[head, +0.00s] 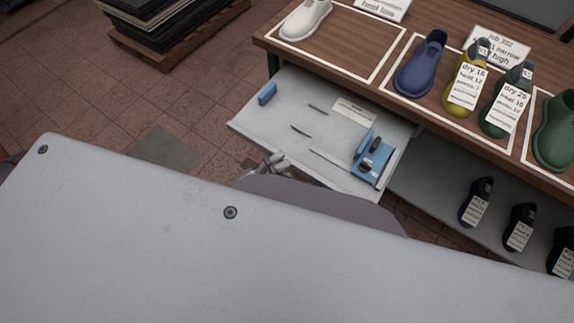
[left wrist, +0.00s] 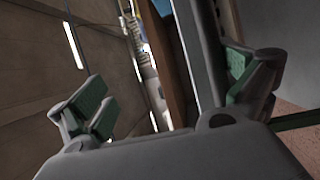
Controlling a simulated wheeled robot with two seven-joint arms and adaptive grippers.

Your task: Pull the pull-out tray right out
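The pull-out tray (head: 250,122) is a pale grey shelf that sticks out from under the wooden bench top in the head view. It carries blue blocks, thin dark tools and a white label. Part of a gripper (head: 268,166) shows at the middle of the tray's front edge; my own grey body hides the rest, and I cannot tell whether it touches the tray. In the left wrist view my left gripper (left wrist: 165,95) has its green-padded fingers wide apart. A grey bar (left wrist: 195,50) stands between them, close to the right-hand finger; I cannot tell what it is.
The wooden bench (head: 395,65) holds a white shoe last (head: 304,20), a blue last (head: 420,66) and several tagged lasts. A lower grey shelf (head: 425,180) holds dark lasts. A stack of dark sheets (head: 165,20) stands at the back left. Tiled floor left of the tray is clear.

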